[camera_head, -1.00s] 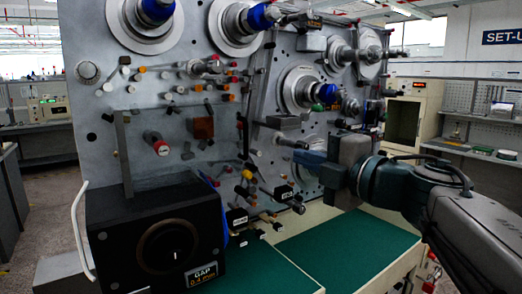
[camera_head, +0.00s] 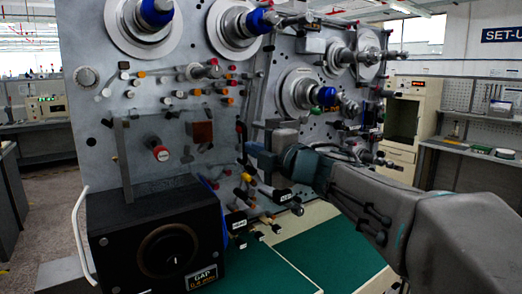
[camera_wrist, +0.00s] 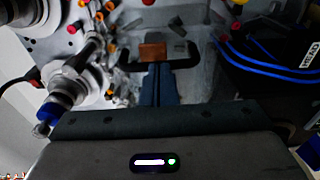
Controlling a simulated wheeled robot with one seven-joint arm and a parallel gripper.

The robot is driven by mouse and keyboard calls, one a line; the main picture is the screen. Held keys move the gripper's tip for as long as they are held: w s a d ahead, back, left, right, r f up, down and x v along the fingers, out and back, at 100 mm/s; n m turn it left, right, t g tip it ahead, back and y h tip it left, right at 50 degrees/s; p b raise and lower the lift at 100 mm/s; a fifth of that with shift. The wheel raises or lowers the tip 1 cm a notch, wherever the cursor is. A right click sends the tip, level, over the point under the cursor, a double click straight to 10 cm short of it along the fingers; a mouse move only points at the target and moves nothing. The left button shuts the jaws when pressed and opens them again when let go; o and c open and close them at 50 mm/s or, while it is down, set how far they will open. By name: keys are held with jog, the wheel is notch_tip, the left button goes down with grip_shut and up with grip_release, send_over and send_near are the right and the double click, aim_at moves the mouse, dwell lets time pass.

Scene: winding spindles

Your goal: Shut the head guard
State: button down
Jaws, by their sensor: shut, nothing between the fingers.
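I cannot clearly make out the head guard's outline. A grey upright strip (camera_head: 126,160) stands left of a copper-coloured block (camera_head: 201,131) on the machine face, and a dark upright bar like a handle (camera_head: 240,138) stands right of the block. My gripper (camera_head: 250,152) is shut and empty, its blue-grey fingers close to that bar; I cannot tell whether they touch. In the wrist view my gripper (camera_wrist: 156,68) points at the dark bar (camera_wrist: 184,57), which spans both sides of the fingertips, with the copper-coloured block (camera_wrist: 152,51) just beyond.
A black box with a dial (camera_head: 165,245) stands below at the left, with a white curved handle (camera_head: 80,235) beside it. Knobs and rollers project from the machine face around my gripper. Blue cables (camera_wrist: 260,70) run at the right in the wrist view.

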aim_at(239, 140)
dwell(0.3)
jog(key=shift+w+a+r+n+g+y+p, duration=0.1)
jog(key=shift+w+a+n+g+y+p, duration=0.1)
jog(key=shift+w+n+g+y+p, duration=0.45)
jog(key=shift+w+a+n+g+y+p, duration=0.15)
jog(key=shift+w+p, duration=0.15)
jog(key=shift+w, duration=0.65)
jog(key=shift+s+r, duration=0.1)
jog(key=shift+r, duration=0.05)
